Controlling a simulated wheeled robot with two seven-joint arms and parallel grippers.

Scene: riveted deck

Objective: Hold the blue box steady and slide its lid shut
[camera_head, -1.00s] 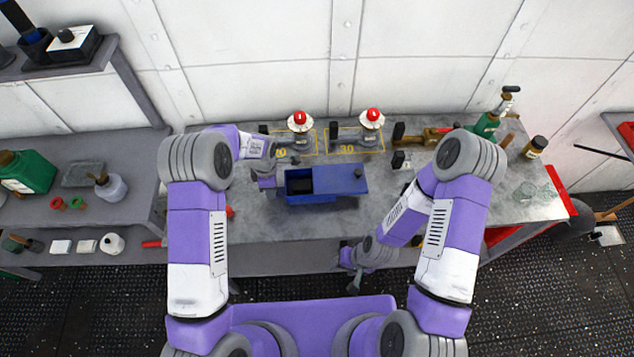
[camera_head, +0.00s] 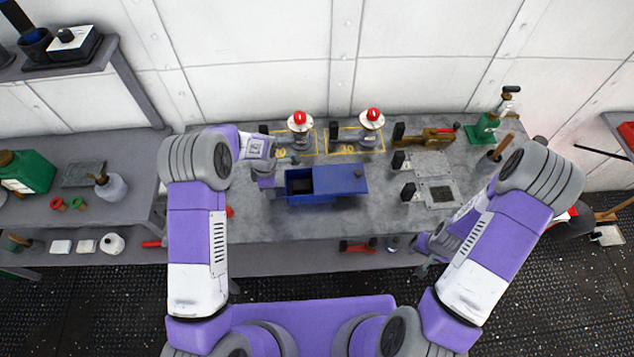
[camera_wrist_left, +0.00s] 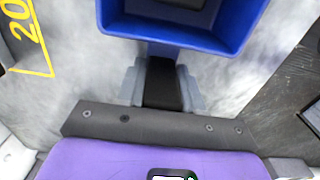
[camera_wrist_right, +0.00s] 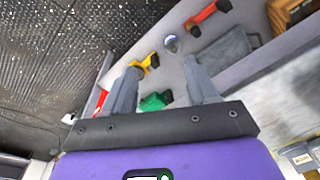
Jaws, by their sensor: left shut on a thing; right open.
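The blue box (camera_head: 312,200) stands on the metal workbench, its left part open and dark inside. Its blue lid (camera_head: 340,180) covers the right part, with a small dark knob (camera_head: 360,172) near the right end. My left gripper (camera_head: 268,189) is at the box's left end. In the left wrist view (camera_wrist_left: 162,88) it is shut on a dark handle (camera_wrist_left: 162,82) that sticks out from the blue box (camera_wrist_left: 185,35). My right gripper (camera_head: 423,268) is in front of the bench's front edge, right of the box and apart from it. The right wrist view (camera_wrist_right: 163,88) shows it open and empty.
Two red-topped fixtures (camera_head: 300,120) (camera_head: 372,118) stand behind the box in yellow-marked areas. Metal plates with black knobs (camera_head: 430,165) lie to the right. Green (camera_head: 484,128) and brown items stand farther right. A lower shelf holds tools (camera_head: 358,247).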

